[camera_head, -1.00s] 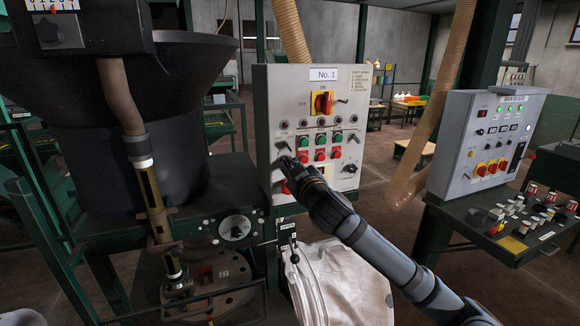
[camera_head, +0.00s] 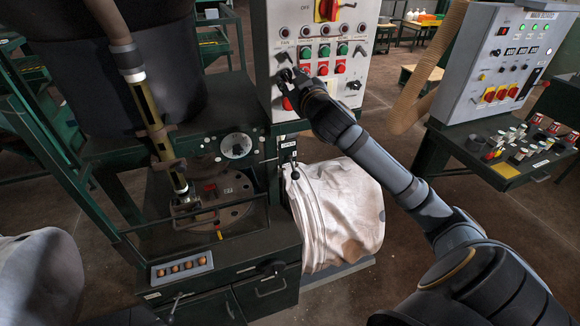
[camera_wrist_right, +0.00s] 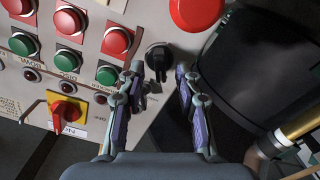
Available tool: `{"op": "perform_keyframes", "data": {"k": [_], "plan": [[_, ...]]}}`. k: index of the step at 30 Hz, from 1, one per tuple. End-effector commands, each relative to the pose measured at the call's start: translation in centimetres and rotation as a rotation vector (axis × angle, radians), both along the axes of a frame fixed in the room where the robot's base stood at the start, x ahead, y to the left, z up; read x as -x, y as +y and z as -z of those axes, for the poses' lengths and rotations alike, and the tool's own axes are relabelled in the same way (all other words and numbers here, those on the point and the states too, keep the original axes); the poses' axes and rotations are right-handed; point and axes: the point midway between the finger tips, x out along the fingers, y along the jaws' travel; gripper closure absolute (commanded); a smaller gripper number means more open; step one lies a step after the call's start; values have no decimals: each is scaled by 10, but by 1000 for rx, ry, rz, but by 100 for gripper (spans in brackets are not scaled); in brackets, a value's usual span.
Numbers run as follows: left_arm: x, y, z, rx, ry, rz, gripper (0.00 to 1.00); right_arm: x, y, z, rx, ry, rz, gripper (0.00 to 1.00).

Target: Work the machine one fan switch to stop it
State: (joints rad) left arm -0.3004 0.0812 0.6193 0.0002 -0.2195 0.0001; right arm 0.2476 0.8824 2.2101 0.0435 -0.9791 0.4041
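The machine one control panel (camera_head: 260,40) is grey, with red and green buttons; its upper edge is cut off in the head view. A black rotary switch (camera_wrist_right: 158,58) sits near the panel's edge in the wrist view, beside the buttons and the big red stop button (camera_wrist_right: 195,10). My right gripper (camera_head: 290,76) is at the panel's lower left in the head view. In the wrist view its fingers (camera_wrist_right: 160,72) are open, one on each side of the switch, with a gap at least on the right. Contact cannot be told. My left gripper is not in view.
A second panel (camera_head: 505,50) with a button desk (camera_head: 508,168) stands at the right. A dark hopper (camera_head: 165,80) and green frame are at the left. A beige hose (camera_head: 410,105) runs between the panels.

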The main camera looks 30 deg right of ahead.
Motion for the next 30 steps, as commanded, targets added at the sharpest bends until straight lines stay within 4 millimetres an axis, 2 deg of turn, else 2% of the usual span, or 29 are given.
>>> {"op": "perform_keyframes", "data": {"k": [1,6,15,21,30], "plan": [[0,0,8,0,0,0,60,0,0,3,-61,-17,0,66],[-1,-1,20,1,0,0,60,1,-2,3,-366,-91,0,66],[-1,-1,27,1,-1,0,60,1,-5,1,-900,-219,1,66],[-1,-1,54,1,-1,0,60,24,-1,5,-905,-223,0,66],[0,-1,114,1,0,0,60,54,8,10,-908,-226,-2,66]]}}
